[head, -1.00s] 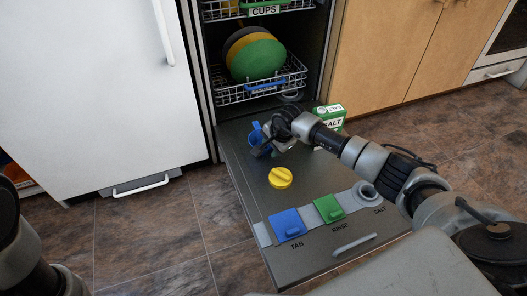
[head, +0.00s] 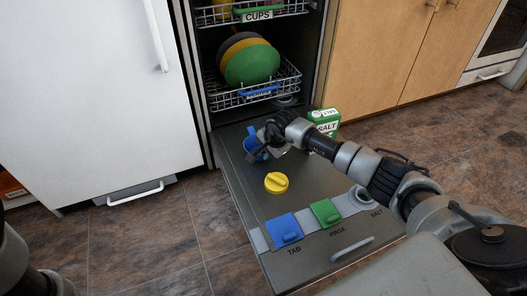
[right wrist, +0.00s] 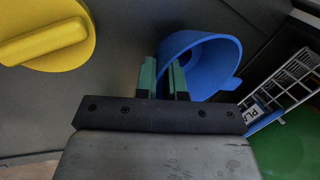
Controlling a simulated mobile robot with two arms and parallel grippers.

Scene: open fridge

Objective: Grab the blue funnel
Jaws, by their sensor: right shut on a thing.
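The blue funnel (head: 251,146) is at the left edge of the open dishwasher door, in front of the lower rack. My right gripper (head: 265,139) is at the funnel, and its wrist partly covers it in the head view. In the right wrist view, the green fingertips (right wrist: 162,76) of my right gripper are shut on the wall of the blue funnel (right wrist: 212,58), whose wide mouth shows beside them. I cannot tell whether the funnel touches the door. Part of my left arm shows at the lower left of the head view, without its gripper.
The open door (head: 235,170) carries a yellow cap (head: 276,183), a blue TAB lid (head: 284,228) and a green RINSE lid (head: 326,212). A green and white salt box (head: 325,122) stands right of my wrist. The lower rack (head: 290,85) holds plates behind the funnel.

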